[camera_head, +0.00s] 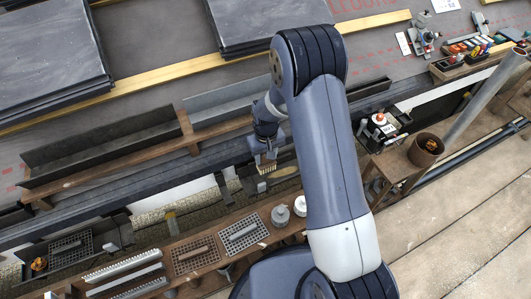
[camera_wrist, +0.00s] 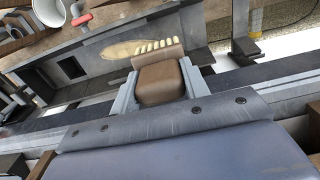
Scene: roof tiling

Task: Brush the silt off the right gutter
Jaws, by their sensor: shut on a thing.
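My gripper (camera_wrist: 158,88) is shut on a brush with a brown handle block (camera_wrist: 160,84) and a row of cream bristles (camera_wrist: 158,50). In the head view my gripper (camera_head: 264,146) is partly hidden by my arm, and the brush's pale bristles (camera_head: 266,169) show just below it. In the wrist view a tan patch of silt (camera_wrist: 122,49) lies in a dark grey gutter channel (camera_wrist: 190,32), beside and partly behind the bristles. I cannot tell whether the bristles touch it. In the head view my arm hides much of that area.
Slate stacks (camera_head: 45,50) lie on the roof at the back. A wooden bench with metal grilles (camera_head: 195,254) stands in front. A brown bucket (camera_head: 425,149) stands on a wooden stand at the right, near a grey pipe (camera_head: 484,100). A tool tray (camera_head: 468,60) sits at the upper right.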

